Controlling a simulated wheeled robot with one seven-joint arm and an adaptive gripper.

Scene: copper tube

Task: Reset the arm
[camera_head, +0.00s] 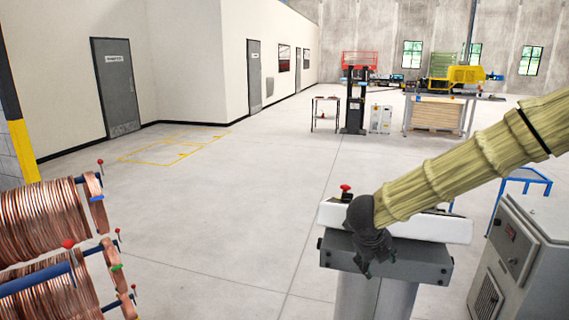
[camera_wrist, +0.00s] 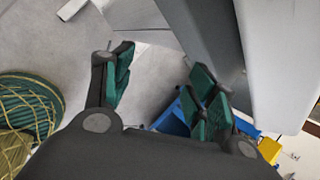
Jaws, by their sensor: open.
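My gripper (camera_head: 367,268) is dark, at the end of my arm in its yellowish sleeve, and points downward in the head view. It appears in front of a grey pedestal (camera_head: 340,246) with a white top part; whether it touches the pedestal cannot be told. In the wrist view my gripper (camera_wrist: 165,88) has its green-padded fingers spread wide apart.
Copper coils (camera_head: 40,222) on a rack stand at the left. A grey control cabinet (camera_head: 515,250) stands at the right, near a blue frame (camera_head: 530,179). Open concrete floor (camera_head: 235,215) lies between. A workbench (camera_head: 438,98) with yellow equipment is far back.

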